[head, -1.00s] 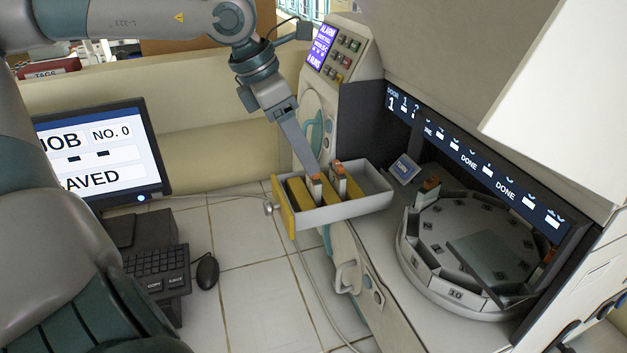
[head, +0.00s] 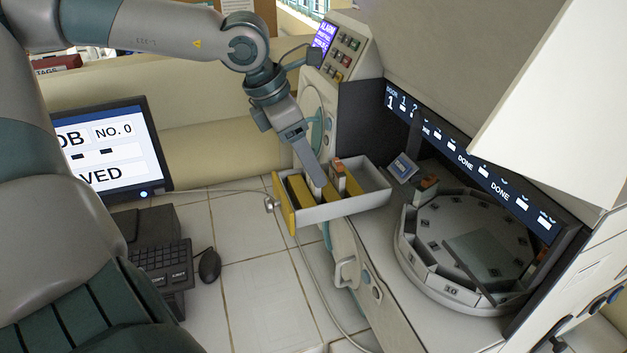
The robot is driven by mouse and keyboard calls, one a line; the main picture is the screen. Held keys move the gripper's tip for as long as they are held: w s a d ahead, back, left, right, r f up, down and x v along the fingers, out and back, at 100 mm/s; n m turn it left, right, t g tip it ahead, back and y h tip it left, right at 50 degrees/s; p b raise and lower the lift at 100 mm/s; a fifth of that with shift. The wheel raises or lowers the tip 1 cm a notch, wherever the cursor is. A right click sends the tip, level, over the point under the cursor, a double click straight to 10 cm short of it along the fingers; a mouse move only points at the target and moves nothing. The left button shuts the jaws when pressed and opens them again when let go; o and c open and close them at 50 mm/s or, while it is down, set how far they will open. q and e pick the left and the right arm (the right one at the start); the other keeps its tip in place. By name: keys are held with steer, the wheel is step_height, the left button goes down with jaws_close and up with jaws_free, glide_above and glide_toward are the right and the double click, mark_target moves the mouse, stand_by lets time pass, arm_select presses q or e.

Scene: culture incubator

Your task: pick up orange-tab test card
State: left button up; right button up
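My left gripper (head: 319,183) points down into the grey drawer (head: 350,205) with the yellow front. Its fingers are seen edge-on, so I cannot tell whether they are open or shut on a card. One card with an orange tab (head: 338,167) stands upright in the drawer, just right of the fingers. A second card place lies behind the fingertips and is largely hidden. Another orange tab (head: 428,182) shows at the edge of the round carousel (head: 425,276). My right gripper is not in view.
Yellow dividers (head: 299,190) stand inside the drawer. A control panel (head: 343,52) rises behind it, and a small screen (head: 403,168) sits to its right. A monitor (head: 105,150), keyboard (head: 163,262) and mouse (head: 209,265) are at left. A cable hangs below the drawer.

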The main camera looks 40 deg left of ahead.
arm_select(q)
steer(key=shift+p+x, duration=0.7)
steer(key=shift+x, duration=1.1)
steer(key=c, duration=1.1)
